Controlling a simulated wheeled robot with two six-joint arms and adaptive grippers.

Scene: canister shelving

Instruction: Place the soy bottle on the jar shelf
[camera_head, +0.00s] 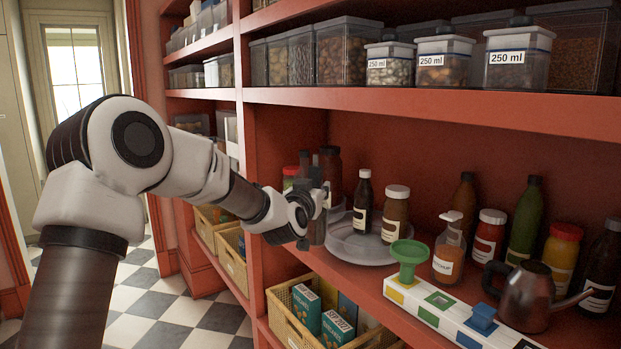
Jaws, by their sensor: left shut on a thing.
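My left gripper (318,212) reaches in from the left to the front of the middle shelf, at the left edge of the clear round turntable. It is shut on a dark, narrow bottle, which I take to be the soy bottle (316,177). The gripper hides most of it; a dark upper part shows above the fingers. I cannot tell whether its base touches anything. A dark bottle with a white label (363,205) and a white-capped jar (395,213) stand on the turntable (345,245). My right gripper is out of view.
A white block toy (450,318) with a green funnel (408,258), a ketchup pump bottle (447,252), a kettle (527,297) and several bottles fill the shelf's right side. Clear canisters (442,62) stand above. A basket of boxes (290,315) sits below.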

